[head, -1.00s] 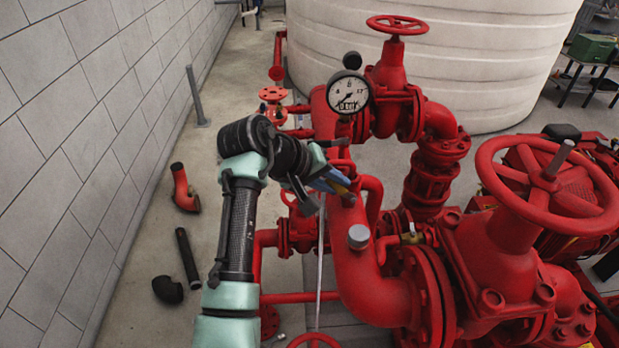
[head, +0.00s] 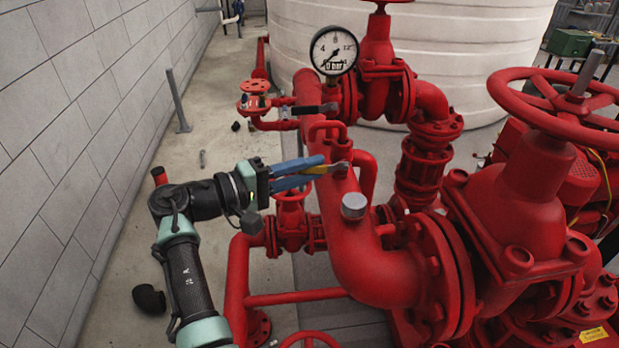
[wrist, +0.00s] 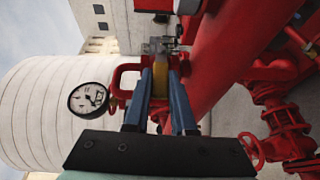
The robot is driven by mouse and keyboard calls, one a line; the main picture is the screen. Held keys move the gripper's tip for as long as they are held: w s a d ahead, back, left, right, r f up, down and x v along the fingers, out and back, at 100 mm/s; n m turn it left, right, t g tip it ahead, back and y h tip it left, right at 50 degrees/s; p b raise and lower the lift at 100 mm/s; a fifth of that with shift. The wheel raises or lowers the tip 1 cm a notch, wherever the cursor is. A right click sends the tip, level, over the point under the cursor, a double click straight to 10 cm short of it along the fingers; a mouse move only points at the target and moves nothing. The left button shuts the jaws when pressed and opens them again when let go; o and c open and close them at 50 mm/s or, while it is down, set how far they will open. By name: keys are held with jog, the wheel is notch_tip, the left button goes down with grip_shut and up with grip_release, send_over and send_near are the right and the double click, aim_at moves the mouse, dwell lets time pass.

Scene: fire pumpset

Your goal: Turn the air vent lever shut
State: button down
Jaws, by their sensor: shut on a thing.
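The air vent lever (head: 338,170) has a yellow handle and sits on top of the large red pipe (head: 360,250). In the wrist view, the yellow handle (wrist: 160,76) lies lengthwise between my blue fingers, with its grey metal valve (wrist: 163,46) just beyond the tips. My gripper (head: 325,168) reaches in from the left, nearly level, and is shut on the lever; its fingers (wrist: 160,85) lie on both sides of the handle. The fingers partly hide the lever in the head view.
A pressure gauge (head: 334,50) stands behind the lever. A red pipe loop (head: 327,130) is close to my fingers. A silver cap (head: 354,206) is on the pipe nearer the camera. A large red handwheel (head: 560,100) stands at right.

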jog(key=shift+f+n+t+h+b, duration=0.3)
jog(key=shift+h+b, duration=0.1)
jog(key=shift+b, duration=0.15)
jog(key=c, duration=0.7)
grip_release()
jog(key=shift+c, duration=0.2)
jog(key=b+v, duration=0.2)
jog(key=v, duration=1.1)
